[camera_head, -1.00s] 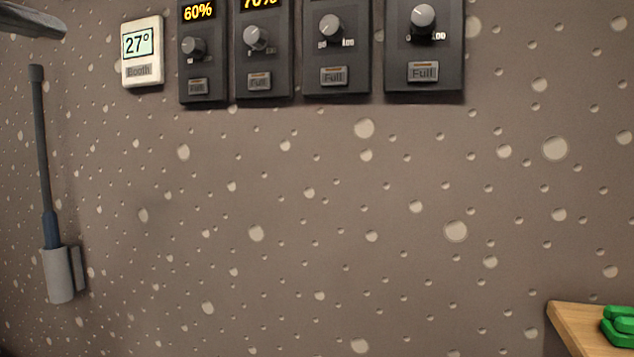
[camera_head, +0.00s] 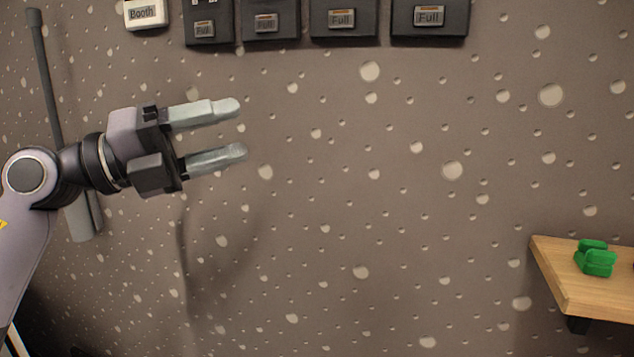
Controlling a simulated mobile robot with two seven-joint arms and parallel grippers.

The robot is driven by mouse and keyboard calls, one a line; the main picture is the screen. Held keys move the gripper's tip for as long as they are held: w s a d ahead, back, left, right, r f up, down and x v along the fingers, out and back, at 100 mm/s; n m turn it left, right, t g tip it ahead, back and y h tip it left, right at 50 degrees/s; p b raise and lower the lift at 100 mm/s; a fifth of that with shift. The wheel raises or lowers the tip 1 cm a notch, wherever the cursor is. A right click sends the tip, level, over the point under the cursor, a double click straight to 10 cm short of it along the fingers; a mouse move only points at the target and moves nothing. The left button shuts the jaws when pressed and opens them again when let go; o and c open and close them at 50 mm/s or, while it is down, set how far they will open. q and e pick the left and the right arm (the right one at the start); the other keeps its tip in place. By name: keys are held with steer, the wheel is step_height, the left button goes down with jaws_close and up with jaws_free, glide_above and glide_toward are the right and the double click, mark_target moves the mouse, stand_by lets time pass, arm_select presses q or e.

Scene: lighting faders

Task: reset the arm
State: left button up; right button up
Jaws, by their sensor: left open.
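My left gripper (camera_head: 240,129) reaches in from the left side, in front of the spotted wall. Its two pale fingers point right and stand apart with nothing between them. It is below the row of dark fader panels (camera_head: 343,20) and does not touch them. My right gripper is not in view.
Dark panels with Full buttons, such as the rightmost one (camera_head: 429,17), and a white Booth unit (camera_head: 145,13) line the top edge, their upper parts cut off. A grey rod fixture (camera_head: 45,75) is partly behind my left arm. A wooden shelf (camera_head: 572,290) at right holds a green object (camera_head: 596,259).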

arm_select(q)
steer(key=a+f+n+t+y+p, duration=0.15)
steer(key=f+n+t+y, duration=0.25)
steer(key=f+n, duration=0.55)
steer(key=a+f+n+t+y, duration=0.3)
steer(key=f+n+t, duration=0.2)
steer(key=f+n, duration=0.4)
steer(key=a+f+n+t+y+p, duration=0.1)
steer(key=a+f+n+t+y, duration=0.25)
steer(key=f+n, duration=0.6)
steer(key=s+f+n+g+y+p, duration=0.1)
steer(key=s+f+n+g+y, duration=0.2)
steer(key=s+f, duration=0.7)
steer(key=s+f+n+g+y, duration=0.3)
steer(key=s+f+g, duration=0.3)
steer(key=s+f, duration=0.4)
step_height(320, 180, down, 5)
steer(key=shift+a+f+n+p, duration=0.2)
steer(key=shift+a+n+p, duration=0.1)
steer(key=shift+a+p, duration=0.15)
